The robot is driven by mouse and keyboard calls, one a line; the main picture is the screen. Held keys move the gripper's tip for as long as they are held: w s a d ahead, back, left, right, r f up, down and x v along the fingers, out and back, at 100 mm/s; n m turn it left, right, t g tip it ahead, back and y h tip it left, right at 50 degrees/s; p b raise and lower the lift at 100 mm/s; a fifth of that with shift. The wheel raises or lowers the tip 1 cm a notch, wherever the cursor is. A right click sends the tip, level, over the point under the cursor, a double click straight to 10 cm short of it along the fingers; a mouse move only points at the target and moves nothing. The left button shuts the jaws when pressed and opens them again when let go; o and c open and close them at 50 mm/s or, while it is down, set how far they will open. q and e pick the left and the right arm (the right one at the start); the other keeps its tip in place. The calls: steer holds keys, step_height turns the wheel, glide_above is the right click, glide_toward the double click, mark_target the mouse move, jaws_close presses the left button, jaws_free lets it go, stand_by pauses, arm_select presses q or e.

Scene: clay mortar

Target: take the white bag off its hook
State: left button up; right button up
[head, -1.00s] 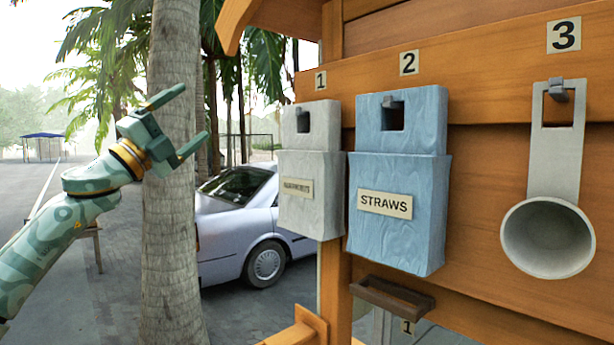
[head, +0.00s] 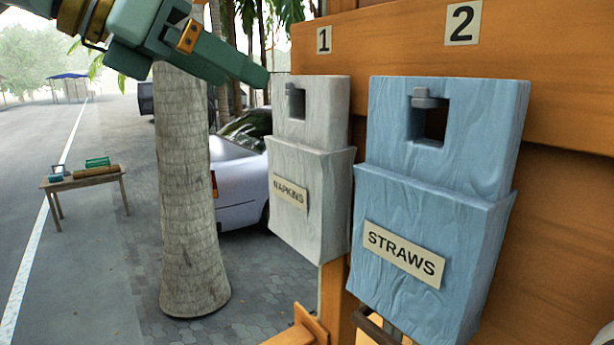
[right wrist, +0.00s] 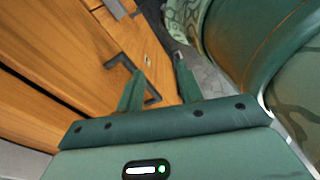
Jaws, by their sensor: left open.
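The white bag (head: 307,215), labelled NAPKINS, hangs on the wooden wall under the number 1 sign. A small grey hook (head: 292,90) shows at the square hole in its upper part.
A blue bag (head: 425,265) labelled STRAWS hangs close to the right of the white bag. A palm trunk (head: 188,200) and a parked car (head: 235,180) stand behind on the left. A small table (head: 85,182) is at the far left.

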mark_target(304, 119)
arm_select(q)
steer(key=p+x, duration=0.5)
steer(key=x, duration=0.7)
steer(key=shift+w+d+f, duration=0.1)
steer(key=shift+w+f, duration=0.15)
steer(key=shift+w, duration=0.1)
steer(key=shift+w+d+f, duration=0.3)
steer(key=shift+s, duration=0.1)
arm_select(e)
steer(key=r, duration=0.1)
steer(key=w+r, duration=0.1)
steer(key=r, duration=0.1)
steer(key=w+r, duration=0.1)
steer(key=r, duration=0.1)
steer(key=shift+d+r, duration=0.2)
arm_select(q)
steer(key=shift+s+a, duration=0.15)
steer(key=c, duration=0.8)
steer(key=shift+c, duration=1.3)
